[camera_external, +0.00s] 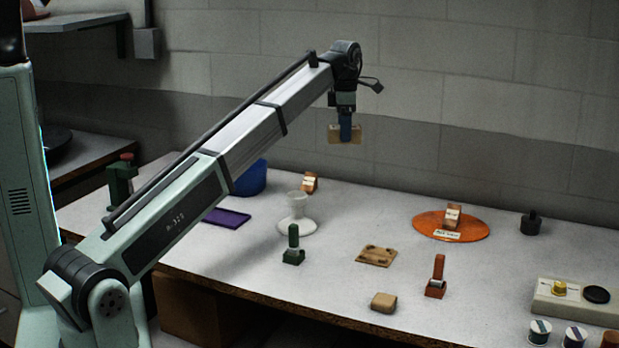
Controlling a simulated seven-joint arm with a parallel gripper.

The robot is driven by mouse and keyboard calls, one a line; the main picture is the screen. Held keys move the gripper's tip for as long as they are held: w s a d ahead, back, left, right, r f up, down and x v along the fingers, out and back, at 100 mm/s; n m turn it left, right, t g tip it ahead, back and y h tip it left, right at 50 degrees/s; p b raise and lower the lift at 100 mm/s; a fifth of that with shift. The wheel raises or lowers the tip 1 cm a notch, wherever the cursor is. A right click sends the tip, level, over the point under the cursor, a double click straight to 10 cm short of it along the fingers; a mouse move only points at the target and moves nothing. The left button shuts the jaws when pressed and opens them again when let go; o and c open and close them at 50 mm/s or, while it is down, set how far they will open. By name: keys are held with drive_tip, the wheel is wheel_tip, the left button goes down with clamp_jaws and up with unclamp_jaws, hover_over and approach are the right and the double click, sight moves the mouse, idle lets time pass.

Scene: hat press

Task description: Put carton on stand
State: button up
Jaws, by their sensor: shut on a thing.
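My gripper (346,128) is at the end of my arm, high above the back part of the table. It is shut on a small tan carton (356,134), held level in the air and partly covered by the blue finger. A white stand (297,222) with a wide round foot and a narrower cup-like top stands on the table, lower and to the left of the held carton. The carton is well apart from the stand.
A blue bin (251,178) and purple mat (227,217) lie left. A small tan box (384,302), flat tan plate (377,256), green stamp-like piece (293,246) and red-brown one (436,279) stand in front. An orange disc (480,229) bears a wooden block (453,215).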

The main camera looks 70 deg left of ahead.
drive_tip(key=s, duration=0.7)
drive_tip(key=m, duration=0.5)
hover_over(297, 194)
drive_tip(key=shift+f, duration=5.4)
drive_tip(key=shift+f, duration=0.15)
drive_tip(key=o, duration=1.1)
wheel_tip(297, 194, up, 12)
